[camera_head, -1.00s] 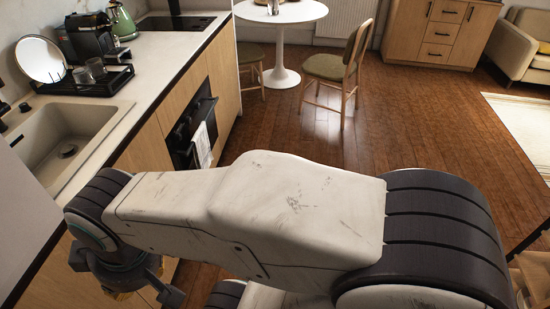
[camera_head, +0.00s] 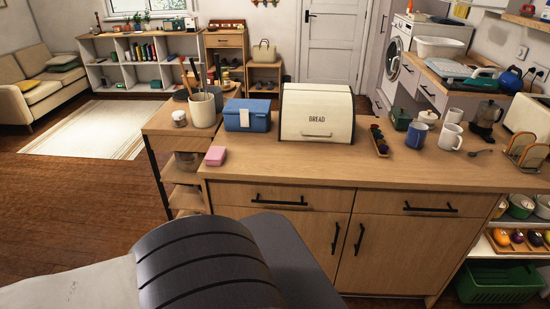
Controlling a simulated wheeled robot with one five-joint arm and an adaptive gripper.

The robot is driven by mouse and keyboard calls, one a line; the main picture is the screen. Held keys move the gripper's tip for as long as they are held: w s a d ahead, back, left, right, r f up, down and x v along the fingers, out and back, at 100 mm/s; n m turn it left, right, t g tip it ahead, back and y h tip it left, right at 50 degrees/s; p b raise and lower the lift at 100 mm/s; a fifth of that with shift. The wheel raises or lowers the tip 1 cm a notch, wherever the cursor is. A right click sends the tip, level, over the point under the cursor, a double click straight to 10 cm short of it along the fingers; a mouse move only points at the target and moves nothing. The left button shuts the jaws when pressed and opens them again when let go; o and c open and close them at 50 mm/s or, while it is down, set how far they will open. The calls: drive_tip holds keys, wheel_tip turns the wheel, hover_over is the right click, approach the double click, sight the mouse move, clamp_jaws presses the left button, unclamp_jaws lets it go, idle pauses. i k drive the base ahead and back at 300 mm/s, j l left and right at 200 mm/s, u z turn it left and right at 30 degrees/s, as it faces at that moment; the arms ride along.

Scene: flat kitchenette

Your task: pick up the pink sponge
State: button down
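A small pink block that looks like the pink sponge (camera_head: 215,156) lies on the wooden counter (camera_head: 290,170), close to its left front corner. It sits in front of the blue box and the utensil crock. Part of my arm fills the bottom left of the view, below and in front of the counter. My gripper is out of the frame now, so I cannot see its fingers or whether it holds anything.
A utensil crock (camera_head: 202,108), a blue box (camera_head: 247,115) and a cream bread bin (camera_head: 316,115) stand behind the pink block. Mugs (camera_head: 448,136) and a moka pot (camera_head: 486,119) stand at the right. Open floor (camera_head: 75,190) lies to the left.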

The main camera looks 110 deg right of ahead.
sight(215, 156)
drive_tip(key=z, duration=3.6)
drive_tip(key=i+j+u, duration=0.2)
drive_tip(key=i+u, duration=0.75)
drive_tip(key=i+l+u, duration=0.2)
drive_tip(key=i+u, duration=0.25)
drive_tip(key=i, duration=0.2)
